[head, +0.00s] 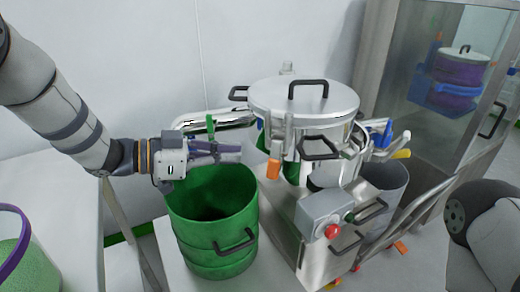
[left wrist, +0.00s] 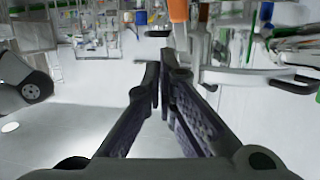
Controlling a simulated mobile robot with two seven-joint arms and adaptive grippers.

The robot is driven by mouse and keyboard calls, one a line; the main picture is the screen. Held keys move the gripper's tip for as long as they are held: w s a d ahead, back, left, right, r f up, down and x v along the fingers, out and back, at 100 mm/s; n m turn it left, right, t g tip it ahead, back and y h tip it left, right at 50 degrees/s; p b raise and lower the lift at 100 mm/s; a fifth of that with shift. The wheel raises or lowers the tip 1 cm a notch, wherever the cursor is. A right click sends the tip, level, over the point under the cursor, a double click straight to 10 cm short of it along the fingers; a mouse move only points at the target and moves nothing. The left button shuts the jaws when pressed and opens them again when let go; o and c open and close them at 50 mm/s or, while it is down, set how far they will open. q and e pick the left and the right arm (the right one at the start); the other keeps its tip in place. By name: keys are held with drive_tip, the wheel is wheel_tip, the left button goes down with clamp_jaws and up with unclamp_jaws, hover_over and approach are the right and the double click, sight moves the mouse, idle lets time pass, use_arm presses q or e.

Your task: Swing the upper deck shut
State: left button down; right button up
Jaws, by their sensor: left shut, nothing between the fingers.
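The upper deck (head: 275,100) appears to be the round steel drum with a flat lid and black handles on top of the steel machine (head: 290,215). It looks offset over the parts below, but I cannot tell how far it is swung. My left gripper (head: 238,151) is shut and empty, pointing right above the green drum, just left of the deck. Whether its tips touch anything is unclear. In the left wrist view the fingers (left wrist: 161,75) are close together, with an orange-handled part (left wrist: 178,10) beyond them. My right gripper is out of the picture.
An open green drum (head: 215,255) stands below my left gripper. A grey bin (head: 385,180) stands right of the machine, beside a glass-fronted cabinet (head: 425,50) holding a purple vessel (head: 460,68). A purple-rimmed green container (head: 15,260) is at lower left. A red button (head: 332,231) sticks out in front.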

use_arm(q)
drive_tip(key=x, duration=1.3)
drive_tip(key=shift+d+b, duration=0.45)
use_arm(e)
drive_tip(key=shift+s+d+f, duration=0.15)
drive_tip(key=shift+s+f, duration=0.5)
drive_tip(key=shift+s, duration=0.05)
use_arm(q)
drive_tip(key=shift+s+f, duration=0.1)
